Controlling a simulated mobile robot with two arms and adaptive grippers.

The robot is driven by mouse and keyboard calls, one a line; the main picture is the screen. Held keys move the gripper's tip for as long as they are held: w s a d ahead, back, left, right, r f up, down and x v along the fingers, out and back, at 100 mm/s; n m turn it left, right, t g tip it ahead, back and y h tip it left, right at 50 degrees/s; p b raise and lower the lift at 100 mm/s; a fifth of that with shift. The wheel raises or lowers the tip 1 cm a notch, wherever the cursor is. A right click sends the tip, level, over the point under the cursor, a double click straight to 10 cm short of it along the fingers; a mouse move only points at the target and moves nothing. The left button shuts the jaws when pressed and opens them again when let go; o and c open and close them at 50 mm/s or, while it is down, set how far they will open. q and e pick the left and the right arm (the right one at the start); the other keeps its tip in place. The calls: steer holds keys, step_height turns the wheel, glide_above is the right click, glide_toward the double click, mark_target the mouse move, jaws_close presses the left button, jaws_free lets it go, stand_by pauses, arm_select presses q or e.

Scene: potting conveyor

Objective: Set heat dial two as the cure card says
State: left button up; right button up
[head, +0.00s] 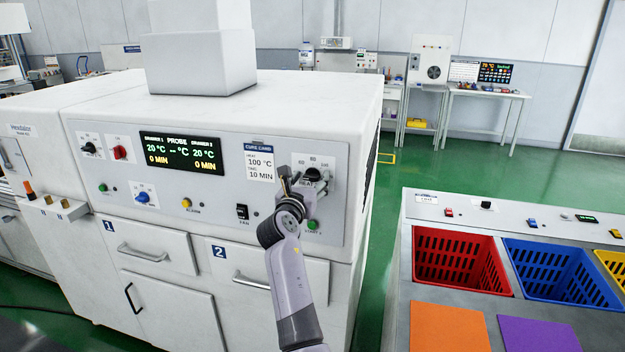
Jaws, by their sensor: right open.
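Heat dial two (313,172), a black knob on a white plate with a scale around it, is at the right end of the grey control panel. My right gripper (302,185) is open at the dial, partly covering its lower left. I cannot tell whether the fingers touch the knob. The cure card (259,165), left of the dial, reads 100 °C and 10 MIN. The dark display (180,153) shows 20 °C and 0 MIN for both drawers. The dial's pointer is too small to read. My left gripper is not in view.
Below the panel are drawer 1 (150,249) and drawer 2 (300,272). A blue knob (141,197), a yellow alarm button (187,203) and a black fan switch (242,212) sit on the panel. A red crate (463,286) and blue crate (560,292) stand at right. Green floor lies between.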

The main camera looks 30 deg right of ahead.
steer(key=shift+s+a+r, duration=0.1)
steer(key=shift+a, duration=0.05)
steer(key=shift+c, duration=0.6)
steer(key=c, duration=1)
